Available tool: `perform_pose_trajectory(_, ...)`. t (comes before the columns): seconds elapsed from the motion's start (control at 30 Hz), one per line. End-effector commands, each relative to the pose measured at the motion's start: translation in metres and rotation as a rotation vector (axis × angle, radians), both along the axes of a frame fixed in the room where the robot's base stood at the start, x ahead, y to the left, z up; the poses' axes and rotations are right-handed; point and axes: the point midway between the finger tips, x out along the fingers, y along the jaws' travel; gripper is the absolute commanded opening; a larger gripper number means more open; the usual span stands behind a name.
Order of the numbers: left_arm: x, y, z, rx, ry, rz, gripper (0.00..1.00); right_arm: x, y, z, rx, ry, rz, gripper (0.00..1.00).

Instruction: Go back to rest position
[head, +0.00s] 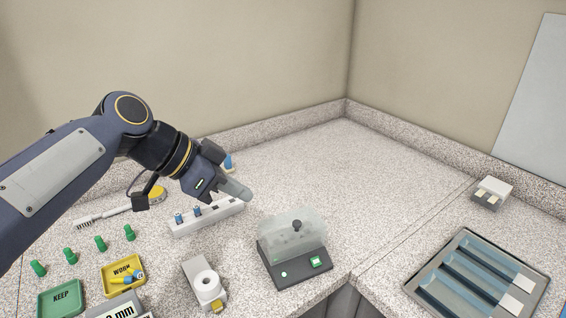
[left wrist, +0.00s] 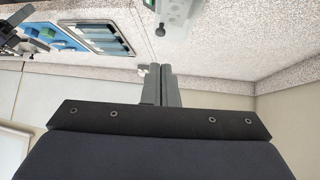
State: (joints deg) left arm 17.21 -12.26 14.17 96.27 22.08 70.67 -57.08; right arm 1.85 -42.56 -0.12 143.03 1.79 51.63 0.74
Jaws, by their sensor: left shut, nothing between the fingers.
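My left gripper (head: 236,190) is shut and empty. In the head view it hovers over the counter, near the right part of a white rack (head: 190,223) that holds small blue-capped pieces. In the left wrist view its closed fingers (left wrist: 161,85) point away from the camera, with the counter and wall behind them. My left arm (head: 60,170) comes in from the left. My right gripper does not show in the head view.
A device with a clear lid (head: 292,236) stands right of the rack. A white unit (head: 204,285), a green KEEP tray (head: 60,302) and a yellow WORN tray (head: 122,278) are in front. A tray with blue channels (head: 440,300) is at right.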

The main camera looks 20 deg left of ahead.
Motion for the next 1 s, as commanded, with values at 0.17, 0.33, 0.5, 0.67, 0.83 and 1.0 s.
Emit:
perform_pose_trajectory(0.17,-0.012,0.0,-0.009,0.0,0.038,0.055,0.0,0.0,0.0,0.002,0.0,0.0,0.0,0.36)
perform_pose_trajectory(0.33,-0.065,0.002,-0.056,-0.026,0.196,0.324,0.0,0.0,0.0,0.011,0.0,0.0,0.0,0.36)
perform_pose_trajectory(0.5,-0.121,0.004,-0.118,-0.097,0.333,0.621,0.0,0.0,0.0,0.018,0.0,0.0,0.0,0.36)
perform_pose_trajectory(0.67,-0.15,0.001,-0.156,-0.16,0.402,0.775,0.0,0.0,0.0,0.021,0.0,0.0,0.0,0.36)
perform_pose_trajectory(0.83,-0.155,0.001,-0.163,-0.174,0.414,0.806,0.0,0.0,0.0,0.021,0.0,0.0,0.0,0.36)
perform_pose_trajectory(1.0,-0.155,0.001,-0.163,-0.174,0.414,0.806,0.0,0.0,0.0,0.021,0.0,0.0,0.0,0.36)
